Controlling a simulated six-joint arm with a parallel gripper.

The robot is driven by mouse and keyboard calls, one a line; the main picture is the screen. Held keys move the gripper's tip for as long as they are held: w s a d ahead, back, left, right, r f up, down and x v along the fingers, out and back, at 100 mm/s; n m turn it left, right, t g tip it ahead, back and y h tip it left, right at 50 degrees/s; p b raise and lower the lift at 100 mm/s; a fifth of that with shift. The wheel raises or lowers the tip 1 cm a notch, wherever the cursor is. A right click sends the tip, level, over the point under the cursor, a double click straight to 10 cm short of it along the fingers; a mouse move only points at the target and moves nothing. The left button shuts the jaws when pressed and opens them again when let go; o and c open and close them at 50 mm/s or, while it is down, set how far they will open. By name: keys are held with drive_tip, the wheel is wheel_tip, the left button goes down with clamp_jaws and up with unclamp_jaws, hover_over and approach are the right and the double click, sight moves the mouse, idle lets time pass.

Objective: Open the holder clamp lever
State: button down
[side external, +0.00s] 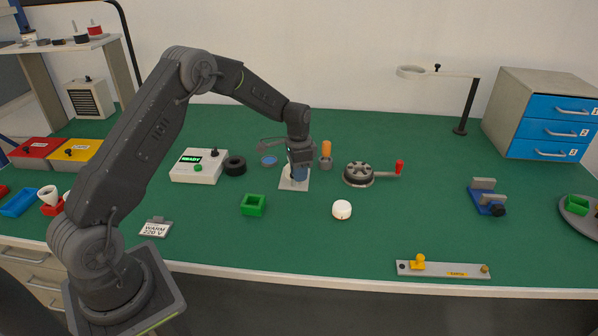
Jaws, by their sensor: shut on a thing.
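My gripper (298,171) points down near the middle of the green bench, just above a small pale base plate (293,185). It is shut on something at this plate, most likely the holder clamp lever. The gripper covers most of what stands on the plate, so the lever's shape and angle cannot be made out. An upright orange-topped piece with a grey base (326,158) stands close to the right of the gripper, apart from it.
A round grey crank fixture (358,175) with a red handle stands to the right. A white box reading READY (199,166) and a dark ring (235,165) are to the left. A green box (253,205) and a white round piece (342,210) lie in front.

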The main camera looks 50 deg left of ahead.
drive_tip(key=shift+w, duration=0.1)
drive_tip(key=n, duration=0.1)
drive_tip(key=w+n, duration=0.1)
drive_tip(key=n, duration=0.1)
drive_tip(key=shift+d, duration=0.1)
drive_tip(key=n, duration=0.1)
drive_tip(key=w+n, duration=0.1)
drive_tip(key=n, duration=0.2)
drive_tip(key=w+n, duration=0.1)
drive_tip(key=n, duration=0.1)
drive_tip(key=shift+w+a, duration=0.1)
drive_tip(key=shift+a, duration=0.2)
drive_tip(key=shift+w+a+n+t, duration=0.15)
drive_tip(key=shift+w+n, duration=0.05)
drive_tip(key=shift+n, duration=0.55)
drive_tip(key=shift+w+a+n+t, duration=0.15)
drive_tip(key=shift+w+n, duration=0.05)
drive_tip(key=shift+n, duration=0.55)
drive_tip(key=c, duration=1)
unclamp_jaws()
